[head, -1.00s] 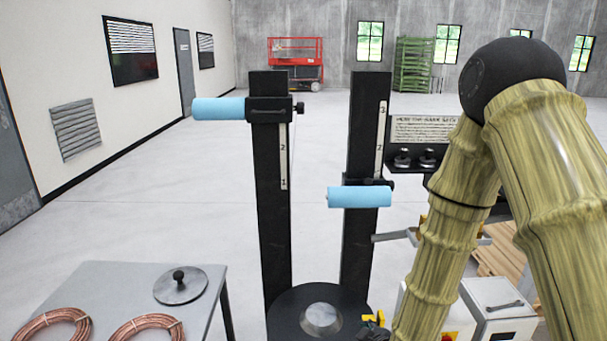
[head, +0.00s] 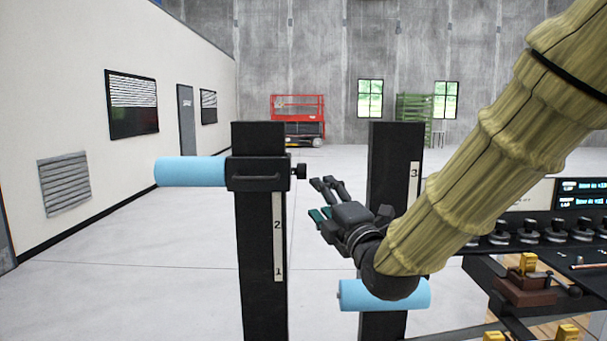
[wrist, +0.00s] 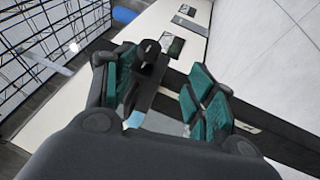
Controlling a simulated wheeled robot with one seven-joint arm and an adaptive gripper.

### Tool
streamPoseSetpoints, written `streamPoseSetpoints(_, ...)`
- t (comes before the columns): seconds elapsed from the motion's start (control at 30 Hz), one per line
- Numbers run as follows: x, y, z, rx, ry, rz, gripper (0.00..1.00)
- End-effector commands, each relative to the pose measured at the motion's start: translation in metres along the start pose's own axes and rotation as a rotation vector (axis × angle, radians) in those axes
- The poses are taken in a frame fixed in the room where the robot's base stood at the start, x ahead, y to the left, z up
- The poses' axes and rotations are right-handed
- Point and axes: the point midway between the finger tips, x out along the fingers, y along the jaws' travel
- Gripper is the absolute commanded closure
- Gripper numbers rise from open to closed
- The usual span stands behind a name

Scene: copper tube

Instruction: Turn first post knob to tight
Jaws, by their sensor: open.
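The left post (head: 262,300) is black with a scale strip and carries a dark clamp (head: 256,176) with a light blue roller (head: 190,171) to its left. A small black knob (head: 299,171) sticks out from the clamp's right side. My gripper (head: 318,198) is open and empty, just right of and slightly below the knob in the head view, fingers pointing left. In the wrist view, my gripper's teal-padded fingers (wrist: 165,95) are spread, with a dark part (wrist: 150,55), perhaps the knob, showing between them. I cannot tell any contact.
A second black post (head: 394,150) stands to the right, with a lower blue roller (head: 360,295) partly behind my arm. A bench with several dark knobs (head: 530,230) and yellow-topped parts (head: 528,263) is at the right. Open floor lies to the left.

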Motion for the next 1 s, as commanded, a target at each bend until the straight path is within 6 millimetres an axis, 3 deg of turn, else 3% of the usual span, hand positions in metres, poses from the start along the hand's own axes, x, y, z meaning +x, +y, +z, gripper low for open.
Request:
streamPoseSetpoints(0.1,0.001,0.013,-0.002,-0.03,0.004,0.025,0.44)
streamPoseSetpoints(0.27,0.012,0.016,-0.001,-0.035,0.002,0.027,0.44)
streamPoseSetpoints(0.7,0.078,0.018,-0.001,-0.032,0.003,0.027,0.44)
streamPoseSetpoints(1.0,0.105,0.018,-0.002,-0.032,0.005,0.026,0.44)
